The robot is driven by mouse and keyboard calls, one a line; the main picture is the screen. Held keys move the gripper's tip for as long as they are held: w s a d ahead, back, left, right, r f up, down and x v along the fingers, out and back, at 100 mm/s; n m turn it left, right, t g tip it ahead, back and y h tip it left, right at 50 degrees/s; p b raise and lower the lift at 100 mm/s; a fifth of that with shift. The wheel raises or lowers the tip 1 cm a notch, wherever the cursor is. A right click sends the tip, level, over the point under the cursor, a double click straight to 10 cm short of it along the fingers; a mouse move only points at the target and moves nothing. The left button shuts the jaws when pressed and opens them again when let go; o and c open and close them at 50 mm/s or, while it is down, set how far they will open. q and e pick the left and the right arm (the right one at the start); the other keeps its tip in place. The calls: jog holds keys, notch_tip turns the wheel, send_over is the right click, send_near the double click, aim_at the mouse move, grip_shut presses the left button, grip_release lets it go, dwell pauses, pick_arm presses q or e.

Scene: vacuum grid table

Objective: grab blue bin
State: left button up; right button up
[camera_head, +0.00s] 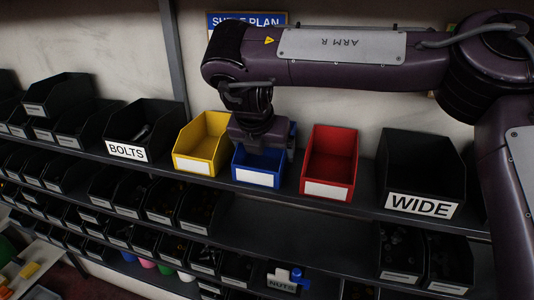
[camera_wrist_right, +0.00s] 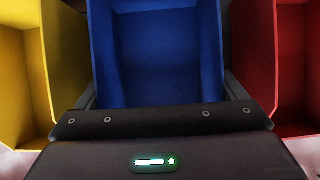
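The blue bin (camera_head: 256,177) stands on the upper shelf between the yellow bin and the red bin, with a blank white label on its front. My right gripper (camera_head: 260,146) is over it from above and hides much of its opening. In the right wrist view the blue bin (camera_wrist_right: 158,55) fills the middle and looks empty. Dark finger parts show apart on its left and right sides there, so the gripper looks open. I cannot tell whether the fingers touch the bin walls. My left gripper is not in view.
The yellow bin (camera_head: 203,146) and red bin (camera_head: 330,163) stand close on either side. Black BOLTS (camera_head: 126,151) and WIDE (camera_head: 419,206) bins stand farther out. The wall is behind, and lower shelves hold several black bins.

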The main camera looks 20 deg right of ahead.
jog(key=shift+c, duration=0.7)
